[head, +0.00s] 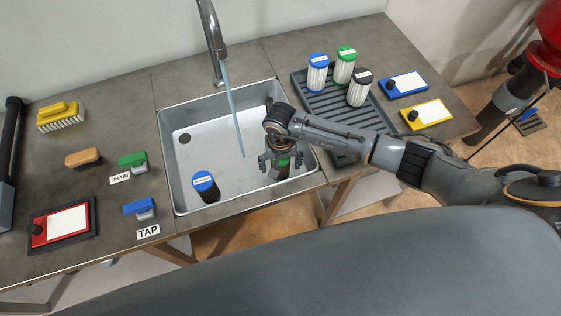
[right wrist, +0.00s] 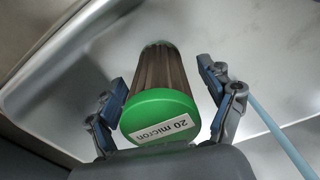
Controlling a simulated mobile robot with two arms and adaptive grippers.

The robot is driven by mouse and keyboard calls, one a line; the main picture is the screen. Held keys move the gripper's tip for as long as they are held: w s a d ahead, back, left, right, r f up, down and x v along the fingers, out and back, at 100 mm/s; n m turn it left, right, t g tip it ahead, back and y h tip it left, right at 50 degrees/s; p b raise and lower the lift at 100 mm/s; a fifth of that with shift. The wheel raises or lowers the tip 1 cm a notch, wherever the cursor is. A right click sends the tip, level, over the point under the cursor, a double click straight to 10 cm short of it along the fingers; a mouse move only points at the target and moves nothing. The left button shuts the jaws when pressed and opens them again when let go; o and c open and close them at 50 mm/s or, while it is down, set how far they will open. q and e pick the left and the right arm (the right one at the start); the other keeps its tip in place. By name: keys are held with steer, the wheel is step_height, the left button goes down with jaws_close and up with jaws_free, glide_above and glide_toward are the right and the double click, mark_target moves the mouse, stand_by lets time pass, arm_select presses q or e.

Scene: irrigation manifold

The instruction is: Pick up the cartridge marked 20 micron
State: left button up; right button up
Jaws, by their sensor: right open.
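The green-capped cartridge marked 20 micron (right wrist: 160,108) stands between the open fingers of my right gripper (right wrist: 165,105) in the right wrist view. Its pleated side looks brown and dirty, and its label faces the camera. I cannot tell whether a finger touches it. In the head view, my right gripper (head: 277,163) reaches down into the right part of the sink, and only a bit of the green cap (head: 283,162) shows beneath it. My left gripper is not in view.
The sink (head: 175,180) also holds a blue-capped cartridge (head: 205,186). Water (head: 234,115) runs from the tap (head: 212,45) into the sink, left of my gripper. A ribbed rack (head: 310,95) with blue-, green- and black-capped cartridges stands behind my right arm.

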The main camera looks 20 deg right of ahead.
steer(key=shift+f, duration=0.25)
steer(key=c, duration=1.3)
steer(key=shift+r, duration=0.15)
